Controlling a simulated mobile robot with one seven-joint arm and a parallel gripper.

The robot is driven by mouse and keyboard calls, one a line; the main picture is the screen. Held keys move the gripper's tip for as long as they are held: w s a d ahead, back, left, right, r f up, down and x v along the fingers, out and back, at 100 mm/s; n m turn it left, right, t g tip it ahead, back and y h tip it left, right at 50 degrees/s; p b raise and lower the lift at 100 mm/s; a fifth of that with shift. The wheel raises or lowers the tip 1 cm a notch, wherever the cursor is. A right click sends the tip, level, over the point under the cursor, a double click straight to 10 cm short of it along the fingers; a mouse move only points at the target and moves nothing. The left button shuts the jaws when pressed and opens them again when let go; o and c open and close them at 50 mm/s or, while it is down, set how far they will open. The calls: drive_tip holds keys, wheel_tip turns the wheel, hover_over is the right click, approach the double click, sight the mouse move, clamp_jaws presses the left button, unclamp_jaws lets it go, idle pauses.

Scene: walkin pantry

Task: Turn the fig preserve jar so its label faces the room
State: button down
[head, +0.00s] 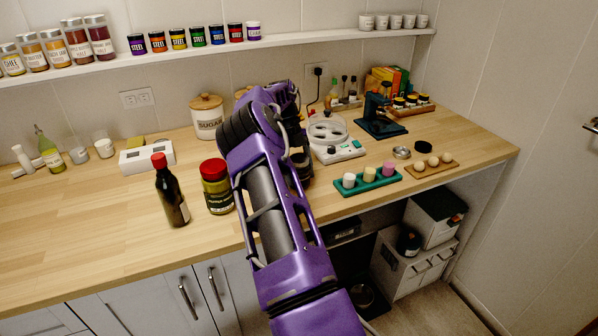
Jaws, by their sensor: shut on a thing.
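My purple arm reaches up over the counter and bends down at its far end. My gripper (298,150) is mostly hidden behind the arm, and its fingertips do not show clearly. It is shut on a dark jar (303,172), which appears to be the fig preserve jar. The jar stands at the counter just right of the forearm, partly covered by it. Its label cannot be read from here, and which way it faces cannot be told.
A dark bottle (171,192) and a red-lidded jar (216,188) stand left of my arm. A teal tray (367,184) with small cups and a white scale (338,150) are to the right. A wall shelf (180,55) holds several jars. The left front counter is clear.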

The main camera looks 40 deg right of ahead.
drive_tip(key=shift+f, duration=0.1)
unclamp_jaws()
drive_tip(key=v, duration=0.7)
drive_tip(key=shift+r, duration=0.25)
